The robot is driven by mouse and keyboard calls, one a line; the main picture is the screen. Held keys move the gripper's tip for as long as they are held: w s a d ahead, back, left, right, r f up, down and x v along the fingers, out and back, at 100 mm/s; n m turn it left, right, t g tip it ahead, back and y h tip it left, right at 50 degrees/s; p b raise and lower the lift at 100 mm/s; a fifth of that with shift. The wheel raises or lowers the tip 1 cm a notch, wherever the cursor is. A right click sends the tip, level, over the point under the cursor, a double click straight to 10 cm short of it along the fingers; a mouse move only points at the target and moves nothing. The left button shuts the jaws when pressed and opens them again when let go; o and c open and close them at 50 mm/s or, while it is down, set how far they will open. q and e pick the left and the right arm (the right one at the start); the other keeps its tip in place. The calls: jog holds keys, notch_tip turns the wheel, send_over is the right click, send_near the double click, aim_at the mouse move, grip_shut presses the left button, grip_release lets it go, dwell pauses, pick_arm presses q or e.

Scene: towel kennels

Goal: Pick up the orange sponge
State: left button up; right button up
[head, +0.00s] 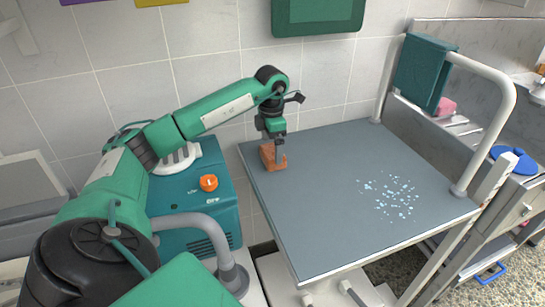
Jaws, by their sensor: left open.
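The orange sponge (267,157) lies on the grey table top (340,215), close to its far left corner. My left gripper (278,139) points down directly over the sponge with its jaws open. Its fingertips are at or just above the sponge's upper right side, and I cannot tell whether they touch it. The gripper hides a little of the sponge. My right gripper is not in the head view.
Pale blue spots (388,194) mark the table's right part. A white rail (497,110) with a green towel (423,72) borders the right side. A teal machine (195,190) with an orange knob stands left of the table. The table's middle is clear.

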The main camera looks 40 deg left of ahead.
pick_arm(q)
jog(key=f, duration=0.3)
jog(key=shift+w+f, duration=0.2)
jog(key=shift+f, duration=0.05)
jog(key=c, duration=0.8)
jog(key=shift+r, duration=0.1)
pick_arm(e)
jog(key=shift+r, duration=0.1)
pick_arm(q)
notch_tip(320, 180, up, 14)
notch_tip(320, 180, up, 5)
jog(key=p, duration=0.3)
send_over(272, 151)
jog(key=shift+w+r, duration=0.1)
jog(key=shift+r, duration=0.4)
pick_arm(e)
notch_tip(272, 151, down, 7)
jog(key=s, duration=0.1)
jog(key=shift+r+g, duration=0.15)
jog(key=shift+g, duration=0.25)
